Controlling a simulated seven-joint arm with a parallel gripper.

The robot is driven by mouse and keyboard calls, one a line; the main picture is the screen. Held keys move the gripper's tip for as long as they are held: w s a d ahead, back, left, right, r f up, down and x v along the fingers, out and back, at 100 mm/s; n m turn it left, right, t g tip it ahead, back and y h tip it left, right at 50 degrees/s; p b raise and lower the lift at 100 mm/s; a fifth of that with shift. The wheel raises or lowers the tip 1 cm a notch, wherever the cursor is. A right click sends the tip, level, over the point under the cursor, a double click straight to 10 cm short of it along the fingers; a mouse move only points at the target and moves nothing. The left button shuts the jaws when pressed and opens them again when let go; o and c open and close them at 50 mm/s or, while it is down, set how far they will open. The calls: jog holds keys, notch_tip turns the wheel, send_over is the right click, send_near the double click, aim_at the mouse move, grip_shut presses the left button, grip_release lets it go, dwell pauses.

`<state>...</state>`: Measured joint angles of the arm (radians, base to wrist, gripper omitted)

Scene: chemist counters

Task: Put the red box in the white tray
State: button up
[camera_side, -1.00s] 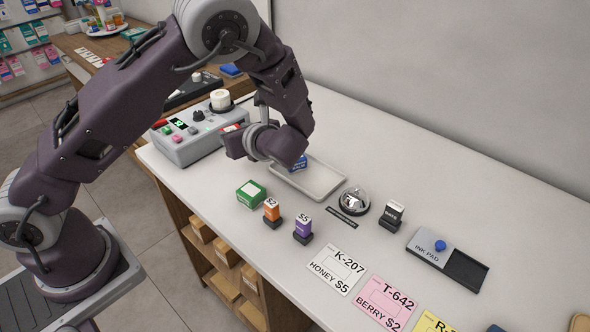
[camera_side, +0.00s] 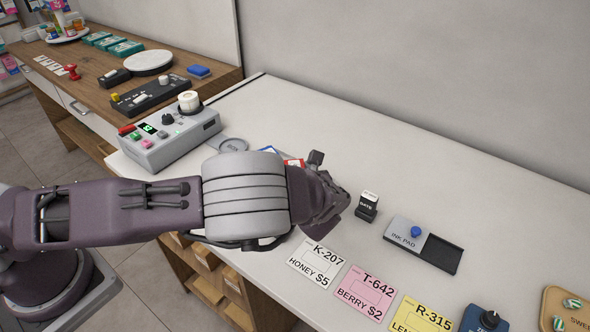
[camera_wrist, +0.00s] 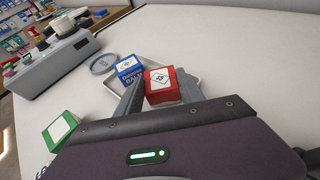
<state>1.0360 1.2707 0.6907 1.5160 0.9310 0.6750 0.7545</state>
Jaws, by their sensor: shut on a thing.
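The red box (camera_wrist: 160,97) is between the two fingers of my gripper (camera_wrist: 161,80) in the wrist view, and the gripper is shut on it. A small part of the red box (camera_side: 293,162) shows past my arm in the side view. The white tray (camera_wrist: 197,77) is behind and beneath the box in the wrist view, partly hidden by the box and fingers. I cannot tell whether the box touches the tray floor. A blue box (camera_wrist: 128,72) stands at the tray's left part, just left of the red box. My arm hides most of the tray in the side view.
A green box (camera_wrist: 61,130) stands left of my gripper. A grey device with buttons (camera_side: 170,138) and a round grey dish (camera_side: 233,146) are on the left. A date stamp (camera_side: 367,206), an ink pad (camera_side: 402,240) and price cards (camera_side: 316,261) lie right. The counter's back is clear.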

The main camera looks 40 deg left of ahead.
jog(key=shift+f, duration=0.25)
jog(key=o, duration=1.4)
jog(key=shift+r, duration=0.2)
jog(key=v, duration=1.2)
jog(key=shift+a, duration=0.1)
